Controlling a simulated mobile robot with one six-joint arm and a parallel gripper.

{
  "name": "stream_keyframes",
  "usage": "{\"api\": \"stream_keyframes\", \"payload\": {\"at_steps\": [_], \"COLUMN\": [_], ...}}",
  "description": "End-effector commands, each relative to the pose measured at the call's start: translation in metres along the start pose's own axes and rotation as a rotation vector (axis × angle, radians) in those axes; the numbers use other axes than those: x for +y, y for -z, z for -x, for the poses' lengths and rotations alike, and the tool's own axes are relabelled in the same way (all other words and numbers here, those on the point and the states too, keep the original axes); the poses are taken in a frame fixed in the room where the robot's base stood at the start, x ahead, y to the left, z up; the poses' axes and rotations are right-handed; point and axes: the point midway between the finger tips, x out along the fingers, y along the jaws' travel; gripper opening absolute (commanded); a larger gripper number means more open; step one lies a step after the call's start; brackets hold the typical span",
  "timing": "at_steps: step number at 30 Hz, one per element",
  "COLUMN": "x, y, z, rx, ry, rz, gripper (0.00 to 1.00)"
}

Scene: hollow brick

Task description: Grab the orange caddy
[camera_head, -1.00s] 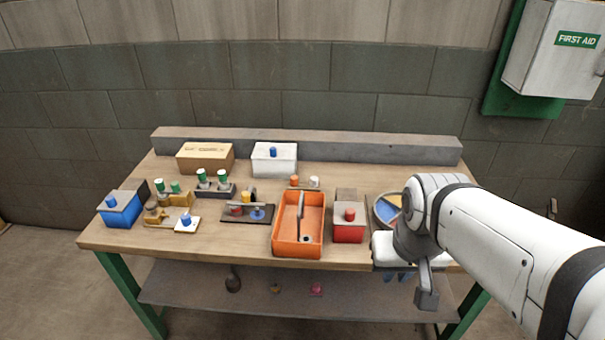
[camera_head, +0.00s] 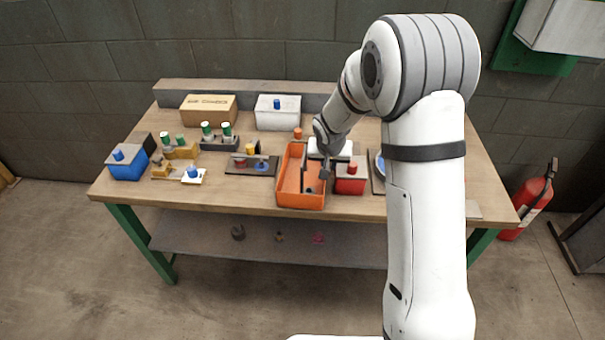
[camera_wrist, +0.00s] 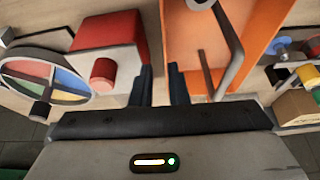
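The orange caddy (camera_head: 300,201) stands on the workbench near its front edge, open at the top with a grey bar handle. In the wrist view the caddy (camera_wrist: 190,25) shows an orange floor and a grey handle bar (camera_wrist: 228,40). My gripper (camera_head: 324,176) is low over the caddy's right side in the head view. Whether the fingers touch the wall cannot be told.
A red box (camera_head: 350,184) stands close beside the caddy on the right. A divided round dish (camera_wrist: 45,75) lies past it. A dark tray (camera_head: 250,166) with small parts is to the left. A cardboard box (camera_head: 208,109) and white box (camera_head: 277,113) stand behind.

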Motion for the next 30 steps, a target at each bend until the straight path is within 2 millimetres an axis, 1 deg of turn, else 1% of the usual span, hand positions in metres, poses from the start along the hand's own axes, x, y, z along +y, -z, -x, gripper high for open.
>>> {"api": "stream_keyframes", "payload": {"at_steps": [3,13,18,21,24,30], "x": [-0.004,-0.006,-0.008,-0.008,-0.009,-0.009], "y": [0.001,0.001,0.002,0.002,0.003,0.003], "z": [-0.012,-0.045,-0.068,-0.079,-0.083,-0.084], "rx": [0.001,-0.001,-0.001,0.001,0.002,0.003], "ry": [0.004,0.003,0.003,0.004,0.006,0.006], "rz": [0.001,0.001,0.000,0.001,0.000,0.001], "gripper": [0.15,0.15,0.15,0.15,0.15,0.15]}}
